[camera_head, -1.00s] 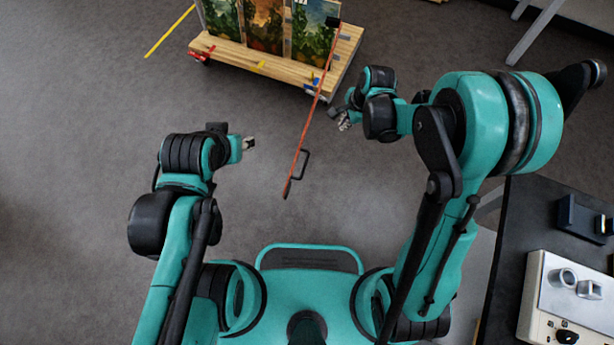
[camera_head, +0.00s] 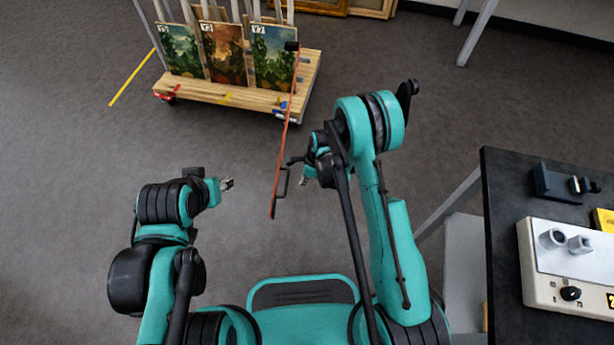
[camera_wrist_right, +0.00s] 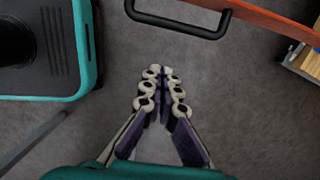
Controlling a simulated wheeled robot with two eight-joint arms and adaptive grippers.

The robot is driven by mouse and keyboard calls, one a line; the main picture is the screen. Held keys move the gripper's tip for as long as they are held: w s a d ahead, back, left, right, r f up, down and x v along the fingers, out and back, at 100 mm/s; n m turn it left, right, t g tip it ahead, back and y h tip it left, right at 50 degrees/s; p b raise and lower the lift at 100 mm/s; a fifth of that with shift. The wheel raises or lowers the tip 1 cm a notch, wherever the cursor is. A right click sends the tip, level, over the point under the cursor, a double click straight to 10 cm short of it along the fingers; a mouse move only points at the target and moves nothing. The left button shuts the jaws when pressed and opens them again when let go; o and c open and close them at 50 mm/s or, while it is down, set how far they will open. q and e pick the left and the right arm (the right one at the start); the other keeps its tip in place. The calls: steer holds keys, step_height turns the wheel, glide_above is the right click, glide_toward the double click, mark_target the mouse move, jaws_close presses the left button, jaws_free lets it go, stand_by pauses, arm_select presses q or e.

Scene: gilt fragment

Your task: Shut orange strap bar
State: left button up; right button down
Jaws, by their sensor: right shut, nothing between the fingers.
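The orange strap bar (camera_head: 283,140) is hinged at the front right of the wooden cart (camera_head: 225,95) and stands swung out from it, pointing towards me. Its black handle (camera_head: 281,183) is near the free end. My right gripper (camera_head: 304,181) is just right of the handle, apart from it. In the right wrist view the right fingers (camera_wrist_right: 163,78) are shut and empty, with the handle (camera_wrist_right: 180,27) and orange bar (camera_wrist_right: 275,20) beyond them. My left gripper (camera_head: 227,183) is left of the bar, too small to read its jaws.
Several paintings (camera_head: 220,52) stand upright in the cart between pale posts. A dark table (camera_head: 510,255) with a white device (camera_head: 545,280) is at the right. Yellow tape (camera_head: 131,77) marks the floor left of the cart. The grey floor around the bar is clear.

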steer(key=a, duration=0.1)
steer(key=a+f+b, duration=0.1)
steer(key=a, duration=0.2)
steer(key=shift+w+f, duration=0.3)
steer(key=shift+w, duration=0.05)
steer(key=shift+a, duration=0.15)
